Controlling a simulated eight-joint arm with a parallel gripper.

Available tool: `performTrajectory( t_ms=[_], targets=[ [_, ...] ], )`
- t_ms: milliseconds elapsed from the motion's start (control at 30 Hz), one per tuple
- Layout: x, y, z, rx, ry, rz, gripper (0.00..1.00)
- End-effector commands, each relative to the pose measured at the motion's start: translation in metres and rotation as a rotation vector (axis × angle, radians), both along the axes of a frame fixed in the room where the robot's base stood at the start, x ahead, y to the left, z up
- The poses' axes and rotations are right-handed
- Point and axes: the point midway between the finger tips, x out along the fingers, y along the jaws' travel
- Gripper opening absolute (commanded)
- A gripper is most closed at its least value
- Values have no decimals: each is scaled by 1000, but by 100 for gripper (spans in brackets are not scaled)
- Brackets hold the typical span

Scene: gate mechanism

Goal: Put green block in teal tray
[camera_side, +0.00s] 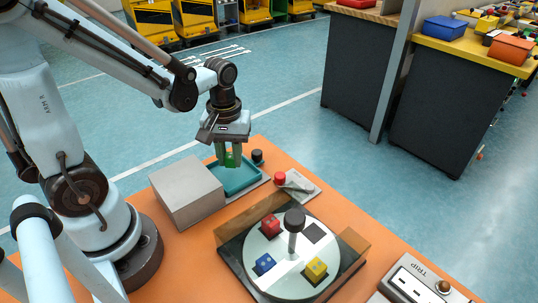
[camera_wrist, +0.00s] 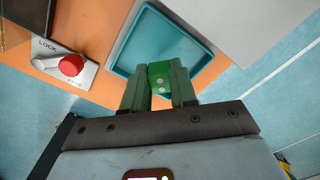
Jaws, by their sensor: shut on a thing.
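The green block (camera_wrist: 159,77) is held between the two fingers of my gripper (camera_wrist: 159,88), which is shut on it. In the side view my gripper (camera_side: 229,155) points down over the teal tray (camera_side: 243,182), with the green block mostly hidden between the fingers. In the wrist view the teal tray (camera_wrist: 124,50) lies behind and below the block. I cannot tell whether the block touches the tray floor.
A grey box (camera_side: 187,192) stands left of the tray. A red-knobbed lock lever (camera_side: 280,178) is to its right.

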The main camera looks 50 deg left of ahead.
Motion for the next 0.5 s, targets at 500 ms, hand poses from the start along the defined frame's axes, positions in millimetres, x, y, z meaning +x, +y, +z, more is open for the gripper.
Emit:
performTrajectory(
  t_ms=[500],
  targets=[
    [0, 0, -26, 0, 0, 0, 0]
  ],
)
